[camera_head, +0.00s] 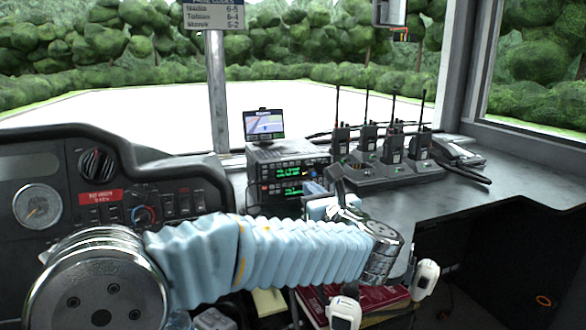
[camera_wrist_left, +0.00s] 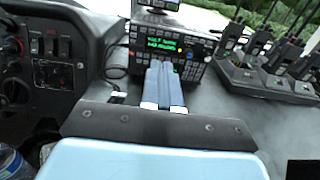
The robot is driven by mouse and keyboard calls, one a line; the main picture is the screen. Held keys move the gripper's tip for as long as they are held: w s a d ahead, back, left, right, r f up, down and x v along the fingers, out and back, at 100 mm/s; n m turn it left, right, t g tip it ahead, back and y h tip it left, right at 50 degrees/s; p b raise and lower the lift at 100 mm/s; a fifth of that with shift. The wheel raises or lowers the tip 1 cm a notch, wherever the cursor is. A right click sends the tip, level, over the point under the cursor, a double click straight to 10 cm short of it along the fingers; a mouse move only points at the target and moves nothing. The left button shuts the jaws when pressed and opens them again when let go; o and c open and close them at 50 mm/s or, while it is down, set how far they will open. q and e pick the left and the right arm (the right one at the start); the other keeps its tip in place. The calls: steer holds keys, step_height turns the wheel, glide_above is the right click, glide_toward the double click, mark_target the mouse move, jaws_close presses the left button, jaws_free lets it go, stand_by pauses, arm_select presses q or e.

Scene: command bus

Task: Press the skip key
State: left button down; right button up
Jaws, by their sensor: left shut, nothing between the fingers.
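The stacked radio unit (camera_head: 262,172) with green displays stands on the grey counter, behind my left gripper. The unit also shows in the left wrist view (camera_wrist_left: 200,50), with rows of small buttons around its display. I cannot read which button is the skip key. My left gripper (camera_head: 312,188) is shut and empty, in front of the lower radio. In the left wrist view its two blue fingers (camera_wrist_left: 161,66) are together, pointing at the front panel and covering part of it. I cannot tell whether the tips touch it. My right gripper is not in view.
A small navigation screen (camera_head: 264,125) sits on top of the radio. Several handheld radios with antennas stand in a charger (camera_head: 372,180) to the right. A dashboard (camera_head: 75,180) is on the left. The counter at right (camera_head: 460,196) has clear room.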

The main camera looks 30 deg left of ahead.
mark_target(285, 164)
arm_select(q)
steer(key=shift+a, duration=0.1)
steer(key=p+x, duration=0.1)
steer(key=x, duration=1.2)
steer(key=shift+w+a+p, duration=0.25)
steer(key=shift+w+p, duration=0.05)
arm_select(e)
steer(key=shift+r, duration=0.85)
